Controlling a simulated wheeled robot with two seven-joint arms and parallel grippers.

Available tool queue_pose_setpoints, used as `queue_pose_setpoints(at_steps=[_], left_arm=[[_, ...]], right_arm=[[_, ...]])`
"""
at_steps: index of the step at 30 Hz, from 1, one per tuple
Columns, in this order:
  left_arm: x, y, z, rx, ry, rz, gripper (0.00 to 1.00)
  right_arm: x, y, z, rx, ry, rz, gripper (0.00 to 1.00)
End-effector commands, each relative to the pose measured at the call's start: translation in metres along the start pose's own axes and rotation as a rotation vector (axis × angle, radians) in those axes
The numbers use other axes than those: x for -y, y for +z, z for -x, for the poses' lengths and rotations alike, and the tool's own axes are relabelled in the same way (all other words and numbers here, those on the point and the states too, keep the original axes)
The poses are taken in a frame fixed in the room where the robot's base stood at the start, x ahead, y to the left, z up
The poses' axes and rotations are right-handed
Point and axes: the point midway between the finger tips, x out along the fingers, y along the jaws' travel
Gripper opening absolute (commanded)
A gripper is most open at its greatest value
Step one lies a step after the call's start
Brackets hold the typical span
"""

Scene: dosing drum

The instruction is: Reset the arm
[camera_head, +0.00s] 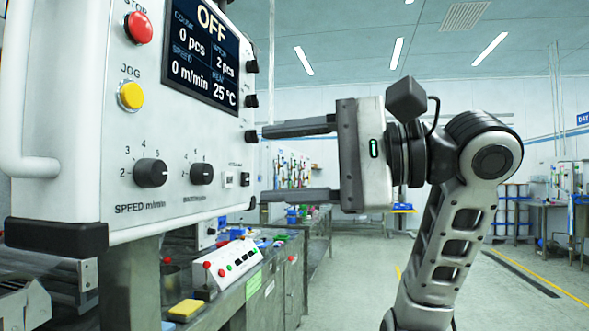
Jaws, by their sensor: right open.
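My right gripper (300,160) is open, with its two dark fingers apart and pointing left. Its fingertips are close to the right edge of a white control panel (115,190); I cannot tell whether they touch it. Nothing is visible between the fingers. My right arm rises from the bottom right and bends at the elbow. My left gripper is not in view.
The panel has a screen (205,50) reading OFF, a red stop button (138,27), a yellow jog button (131,96) and a speed knob (151,173). A cluttered bench (262,285) stands below. Open floor (500,300) lies at right.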

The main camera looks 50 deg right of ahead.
Motion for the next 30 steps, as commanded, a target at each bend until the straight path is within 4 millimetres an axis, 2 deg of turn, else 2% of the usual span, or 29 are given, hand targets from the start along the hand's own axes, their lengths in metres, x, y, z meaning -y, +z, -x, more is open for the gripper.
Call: queue_pose_setpoints(at_steps=[6,23,26,29,30], left_arm=[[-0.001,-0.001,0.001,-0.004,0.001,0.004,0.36],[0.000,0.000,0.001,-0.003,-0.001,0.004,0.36],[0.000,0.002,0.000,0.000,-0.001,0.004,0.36],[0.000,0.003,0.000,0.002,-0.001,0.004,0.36],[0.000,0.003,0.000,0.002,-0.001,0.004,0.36]], right_arm=[[0.000,0.000,0.008,0.001,0.000,0.000,0.55],[-0.002,-0.001,0.004,-0.001,0.006,0.004,0.55],[-0.013,-0.010,-0.017,-0.015,0.045,0.038,0.55],[-0.042,-0.029,-0.059,-0.038,0.129,0.124,0.55],[-0.060,-0.037,-0.079,-0.047,0.172,0.172,0.55]])
